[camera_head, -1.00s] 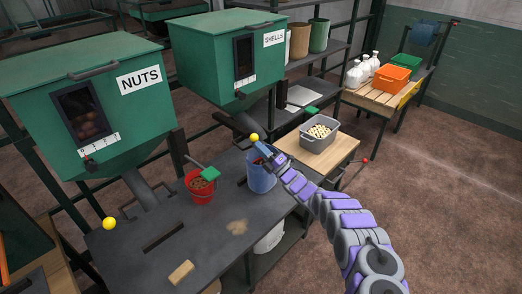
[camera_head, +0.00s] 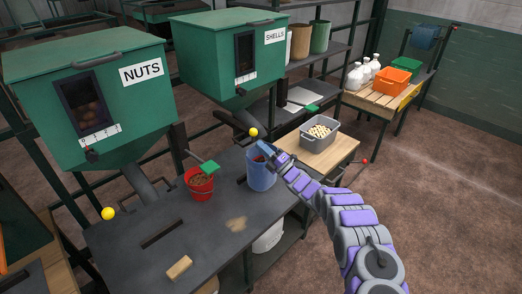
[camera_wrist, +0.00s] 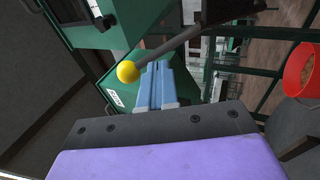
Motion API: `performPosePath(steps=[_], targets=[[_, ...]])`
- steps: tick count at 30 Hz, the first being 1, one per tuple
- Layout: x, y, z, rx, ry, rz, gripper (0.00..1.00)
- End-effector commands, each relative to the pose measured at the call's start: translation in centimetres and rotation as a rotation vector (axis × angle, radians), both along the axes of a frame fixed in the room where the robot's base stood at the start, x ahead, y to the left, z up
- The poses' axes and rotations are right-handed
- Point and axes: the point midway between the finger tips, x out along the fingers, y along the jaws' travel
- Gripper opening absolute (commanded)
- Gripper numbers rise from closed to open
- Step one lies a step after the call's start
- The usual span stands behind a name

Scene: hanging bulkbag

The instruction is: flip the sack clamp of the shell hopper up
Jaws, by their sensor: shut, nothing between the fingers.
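The shell hopper (camera_head: 228,60) is a green box with a SHELLS label, right of the NUTS hopper. Its sack clamp lever ends in a yellow ball (camera_head: 253,132), just above the blue bucket. In the wrist view the yellow ball (camera_wrist: 127,72) sits on a dark rod running to the upper right. My gripper (camera_head: 264,147) is shut and empty, below and slightly right of the ball in the head view. In the wrist view its blue fingers (camera_wrist: 155,85) are together, beside the ball; I cannot tell whether they touch it.
A blue bucket (camera_head: 261,175) stands just below my gripper. The NUTS hopper (camera_head: 90,95) has a similar yellow ball (camera_head: 108,213). A grey crate (camera_head: 319,136) sits on a wooden table at the right.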

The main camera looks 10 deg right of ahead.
Motion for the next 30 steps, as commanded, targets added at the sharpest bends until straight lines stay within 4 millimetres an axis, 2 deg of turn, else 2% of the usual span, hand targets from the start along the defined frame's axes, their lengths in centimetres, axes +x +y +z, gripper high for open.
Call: performPosePath(steps=[3, 9, 18, 25, 30], targets=[[-1.2, -1.9, -1.4, 0.004, 0.011, -0.005, 0.00], [-3.9, -4.2, -3.6, 0.004, 0.018, -0.006, 0.00], [-6.3, -6.1, -5.4, 0.002, 0.016, -0.004, 0.00], [-6.3, -6.6, -5.5, -0.001, 0.026, -0.008, 0.00], [-4.2, -7.4, -4.6, -0.044, 0.133, -0.060, 0.00]])
